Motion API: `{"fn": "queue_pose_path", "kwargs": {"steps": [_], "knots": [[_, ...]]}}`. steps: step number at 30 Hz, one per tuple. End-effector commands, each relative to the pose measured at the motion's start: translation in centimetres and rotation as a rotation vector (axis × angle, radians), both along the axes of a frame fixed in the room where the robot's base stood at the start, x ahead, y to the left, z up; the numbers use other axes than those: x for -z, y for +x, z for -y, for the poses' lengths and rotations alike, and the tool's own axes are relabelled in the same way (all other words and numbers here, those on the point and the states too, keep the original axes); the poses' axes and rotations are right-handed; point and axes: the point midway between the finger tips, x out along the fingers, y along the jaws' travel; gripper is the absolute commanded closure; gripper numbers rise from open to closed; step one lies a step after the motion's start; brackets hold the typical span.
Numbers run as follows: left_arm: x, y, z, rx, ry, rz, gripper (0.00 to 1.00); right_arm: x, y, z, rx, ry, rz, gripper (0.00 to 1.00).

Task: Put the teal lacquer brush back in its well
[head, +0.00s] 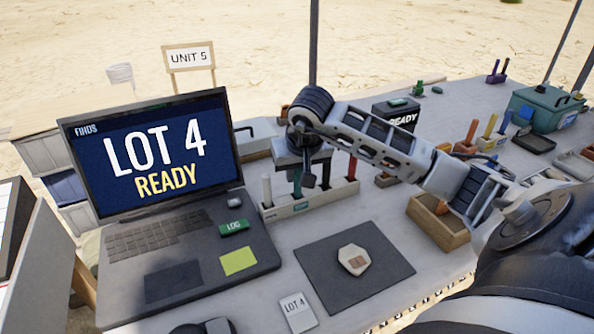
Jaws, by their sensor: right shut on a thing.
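My right gripper (301,173) hangs over the white brush rack (322,203) to the right of the laptop, its jaws shut on a green-teal handled brush, the teal lacquer brush (297,187). The brush is upright, with its lower end at the rack. I cannot tell whether its tip is inside a well. A grey-green handle (267,189) stands at the rack's left end, and a red handle (351,168) stands at its right end. The gripper partly hides the wells and a dark upright part beside the brush. My left gripper is not in view.
An open laptop (240,262) stands at left. A dark mat (325,285) bearing a pale sherd (354,260) lies in front of the rack. A wooden tray (437,233) sits under my right forearm. Further tools and a green box (545,108) stand at right.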

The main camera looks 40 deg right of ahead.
Motion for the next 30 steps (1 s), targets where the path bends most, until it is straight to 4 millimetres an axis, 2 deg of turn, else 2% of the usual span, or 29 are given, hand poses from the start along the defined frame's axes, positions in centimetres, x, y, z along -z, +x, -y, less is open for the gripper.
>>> {"fn": "queue_pose_path", "kwargs": {"steps": [10,11,13,23,26,30], "knots": [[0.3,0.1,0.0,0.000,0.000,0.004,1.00,0.4,0.0,0.0,0.001,0.000,0.001,1.00],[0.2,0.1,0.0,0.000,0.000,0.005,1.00,0.4,0.0,0.0,0.001,0.000,0.001,0.81],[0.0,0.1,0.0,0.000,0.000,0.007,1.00,0.3,0.0,0.0,0.002,0.000,0.001,0.62],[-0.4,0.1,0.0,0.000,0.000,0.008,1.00,0.0,0.0,0.0,0.001,0.001,0.001,0.62],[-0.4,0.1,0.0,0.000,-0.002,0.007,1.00,-0.9,-0.2,-0.1,0.001,-0.001,0.004,0.62],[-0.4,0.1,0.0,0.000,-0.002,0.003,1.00,-3.4,-1.1,-0.4,0.000,-0.005,0.005,0.62]]}}
